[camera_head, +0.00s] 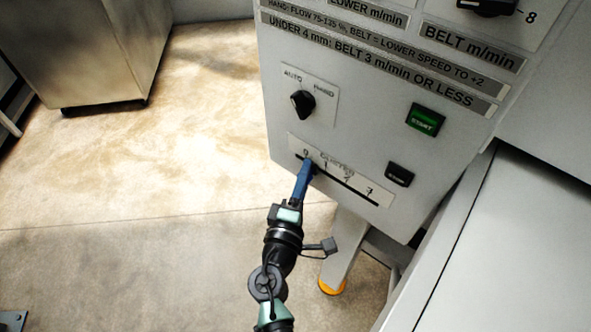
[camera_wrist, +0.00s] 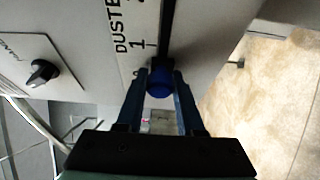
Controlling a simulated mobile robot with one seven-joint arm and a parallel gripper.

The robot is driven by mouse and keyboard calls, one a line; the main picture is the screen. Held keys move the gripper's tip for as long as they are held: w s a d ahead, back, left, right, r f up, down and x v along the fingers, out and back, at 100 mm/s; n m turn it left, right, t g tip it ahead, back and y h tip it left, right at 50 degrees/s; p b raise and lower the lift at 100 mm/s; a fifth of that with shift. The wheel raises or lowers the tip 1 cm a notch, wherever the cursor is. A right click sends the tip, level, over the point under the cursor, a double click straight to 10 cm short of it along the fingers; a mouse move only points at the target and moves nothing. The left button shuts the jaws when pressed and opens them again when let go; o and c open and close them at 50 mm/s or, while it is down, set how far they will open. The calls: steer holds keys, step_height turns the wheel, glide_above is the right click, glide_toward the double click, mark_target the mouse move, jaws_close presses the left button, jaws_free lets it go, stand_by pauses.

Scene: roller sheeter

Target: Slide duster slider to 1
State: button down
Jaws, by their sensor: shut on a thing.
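The duster slider is a blue round knob (camera_wrist: 160,82) on a dark slot, seen in the wrist view between my two fingers. The slot runs beside a white scale plate (camera_head: 352,182) marked DUSTER with numbers from 0 upward. The knob sits near the 0 end, below the 1 mark in the wrist view. My gripper (camera_head: 306,169) is at the slot's left end in the head view, shut on the knob. It also shows in the wrist view (camera_wrist: 161,88). In the head view my fingers largely hide the knob.
Above the slot is a black AUTO/HAND rotary switch (camera_head: 302,103). A green START button (camera_head: 425,119) and a dark STOP button (camera_head: 400,174) are to the right. A grey metal surface (camera_head: 500,250) stands at the right. Floor is open to the left.

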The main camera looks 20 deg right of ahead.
steer(key=shift+s+d, duration=0.35)
steer(key=shift+s, duration=0.25)
steer(key=shift+s+d, duration=0.3)
steer(key=shift+s, duration=0.3)
steer(key=c, duration=0.5)
jaws_free()
steer(key=shift+c, duration=0.2)
steer(key=shift+a, duration=0.1)
steer(key=b+v, duration=0.1)
steer(key=v, duration=1.2)
steer(key=shift+b, duration=0.4)
steer(key=shift+w, duration=0.15)
